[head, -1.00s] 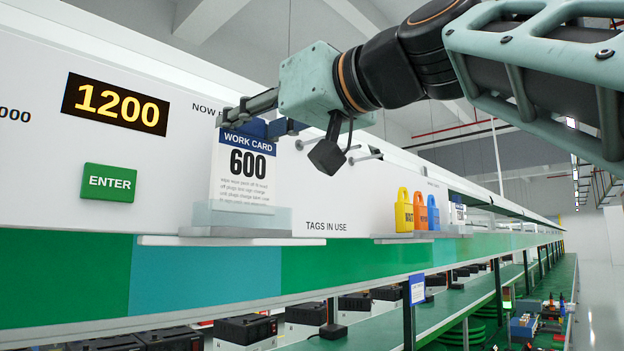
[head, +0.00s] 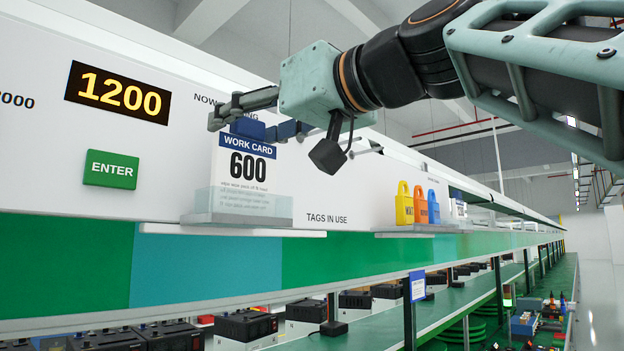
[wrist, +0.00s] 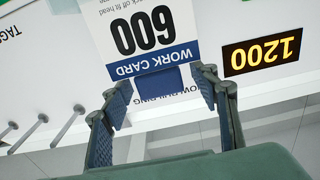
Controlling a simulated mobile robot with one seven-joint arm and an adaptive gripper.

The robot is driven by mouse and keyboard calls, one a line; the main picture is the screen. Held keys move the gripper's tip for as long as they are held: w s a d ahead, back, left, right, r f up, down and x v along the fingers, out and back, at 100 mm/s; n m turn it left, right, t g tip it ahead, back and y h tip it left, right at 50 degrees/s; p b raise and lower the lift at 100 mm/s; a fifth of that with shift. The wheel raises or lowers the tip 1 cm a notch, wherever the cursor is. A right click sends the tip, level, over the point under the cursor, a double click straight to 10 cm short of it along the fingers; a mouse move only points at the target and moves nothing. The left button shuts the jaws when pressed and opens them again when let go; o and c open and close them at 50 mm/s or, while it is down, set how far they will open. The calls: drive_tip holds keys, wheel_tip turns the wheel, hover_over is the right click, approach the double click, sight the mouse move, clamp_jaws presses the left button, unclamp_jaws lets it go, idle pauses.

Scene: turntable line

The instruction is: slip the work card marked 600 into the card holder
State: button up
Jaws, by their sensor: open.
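The work card marked 600 (head: 246,163) is white with a dark blue header and a blue tab (head: 247,128) on top. It stands upright in the card holder (head: 290,206), its lower part behind the holder's clear front. My gripper (head: 250,126) is at the top of the card, with a finger to each side of the tab. In the wrist view the card (wrist: 143,28) shows upside down, and my open gripper (wrist: 164,84) has the tab between its fingers with gaps. The card's bottom edge is hard to make out through the clear front.
A 1200 display (head: 118,93) and a green ENTER button (head: 111,169) are left of the card. Pegs (head: 366,149) stick out of the panel to the right. Coloured lock-shaped tags (head: 419,204) stand on a shelf further right. A white ledge (head: 232,230) runs under the holder.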

drive_tip(key=shift+s+d, duration=0.1)
drive_tip(key=v, duration=1)
drive_tip(key=w+d+f+m+g+h+p, duration=0.1)
drive_tip(key=d+f+m+h, duration=0.25)
drive_tip(key=f, duration=1.05)
drive_tip(key=w+d+f+m+g+h+p, duration=0.1)
drive_tip(key=d+f+m+h, duration=0.2)
drive_tip(key=f, duration=1)
drive_tip(key=w+d+f+m+g+h, duration=0.15)
drive_tip(key=d+f+h, duration=0.25)
drive_tip(key=f, duration=1)
drive_tip(key=s+d+f+m+g+h, duration=0.1)
drive_tip(key=s+d+f, duration=0.2)
drive_tip(key=f, duration=0.4)
drive_tip(key=s+d+f+m+g+h, duration=0.1)
drive_tip(key=s+d+f+h, duration=0.1)
drive_tip(key=f, duration=0.6)
drive_tip(key=s+d+p, duration=0.1)
drive_tip(key=s, duration=0.1)
drive_tip(key=shift+s, duration=0.35)
drive_tip(key=shift+g, duration=0.25)
drive_tip(key=shift+c, duration=0.3)
